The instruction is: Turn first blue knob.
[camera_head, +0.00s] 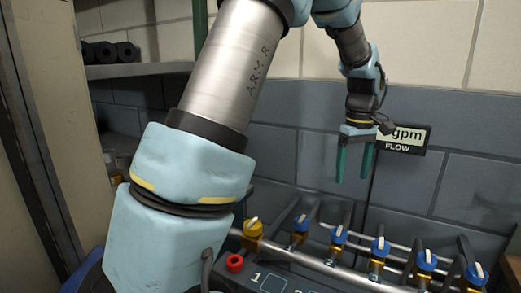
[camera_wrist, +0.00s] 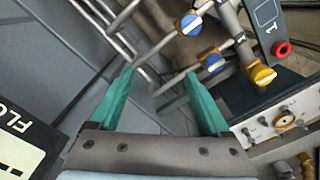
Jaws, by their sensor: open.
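A row of blue knobs with white handles sits on brass valves along a pipe. The first blue knob (camera_head: 300,223), beside the yellow knob (camera_head: 253,227), has its white handle tilted up to the right. It also shows in the wrist view (camera_wrist: 211,62), beside the yellow knob there. The second blue knob (camera_head: 339,235) is to its right, and in the wrist view another blue knob (camera_wrist: 190,23) lies further up. My gripper (camera_head: 354,180) is open and empty, with green fingers pointing down, above and behind the knob row. Its fingers also show in the wrist view (camera_wrist: 160,78), apart from any knob.
A red knob (camera_head: 234,263) stands at the panel's left end. Bent grey pipes (camera_head: 316,215) rise behind the knobs.

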